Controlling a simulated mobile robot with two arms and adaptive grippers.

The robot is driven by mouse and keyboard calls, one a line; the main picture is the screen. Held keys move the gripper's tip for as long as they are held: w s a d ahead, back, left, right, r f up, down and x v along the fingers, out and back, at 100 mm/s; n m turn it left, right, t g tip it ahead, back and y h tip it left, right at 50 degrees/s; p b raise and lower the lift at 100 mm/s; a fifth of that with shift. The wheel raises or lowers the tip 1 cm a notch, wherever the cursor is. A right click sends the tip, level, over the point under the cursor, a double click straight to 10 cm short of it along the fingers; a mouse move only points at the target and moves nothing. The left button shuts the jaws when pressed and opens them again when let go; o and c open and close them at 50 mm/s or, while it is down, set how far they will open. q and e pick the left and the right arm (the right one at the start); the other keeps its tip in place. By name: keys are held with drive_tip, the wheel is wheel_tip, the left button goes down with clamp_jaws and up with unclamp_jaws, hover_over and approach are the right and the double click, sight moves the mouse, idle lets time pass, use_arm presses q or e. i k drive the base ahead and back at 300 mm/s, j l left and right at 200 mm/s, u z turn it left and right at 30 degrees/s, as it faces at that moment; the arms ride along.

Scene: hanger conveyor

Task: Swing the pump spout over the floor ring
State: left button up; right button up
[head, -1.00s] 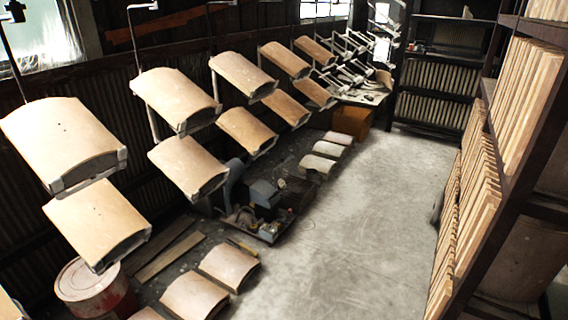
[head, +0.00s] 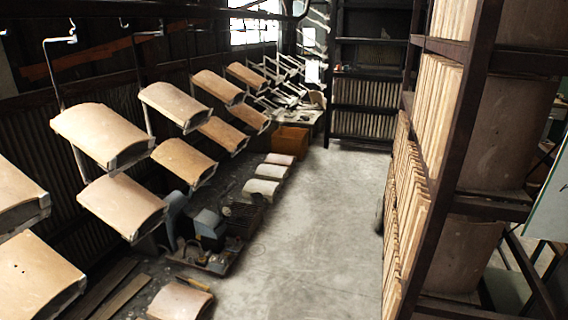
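I see no pump, no spout and no floor ring in the head view. Neither of my grippers is in view. The open concrete floor (head: 310,230) shows no ring on its visible part.
Curved panels (head: 103,135) hang in rows from a conveyor along the left wall. A machine (head: 208,228) and several curved pieces (head: 268,172) stand on the floor below. A tall rack (head: 455,130) of boards lines the right. An orange box (head: 290,140) stands at the back. The middle aisle is clear.

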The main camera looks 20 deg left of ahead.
sight(226, 189)
drive_tip(key=i+j+u, duration=0.1)
drive_tip(key=i+u, duration=0.45)
drive_tip(key=u, duration=0.2)
drive_tip(key=i+l+u, duration=0.1)
drive_tip(key=i, duration=0.4)
drive_tip(key=i+l+u, duration=0.15)
drive_tip(key=i, duration=0.3)
drive_tip(key=i+l+u, duration=0.1)
drive_tip(key=i+l, duration=0.2)
drive_tip(key=i, duration=0.2)
drive_tip(key=i+l+u, duration=0.1)
drive_tip(key=i+l, duration=0.2)
drive_tip(key=i, duration=0.15)
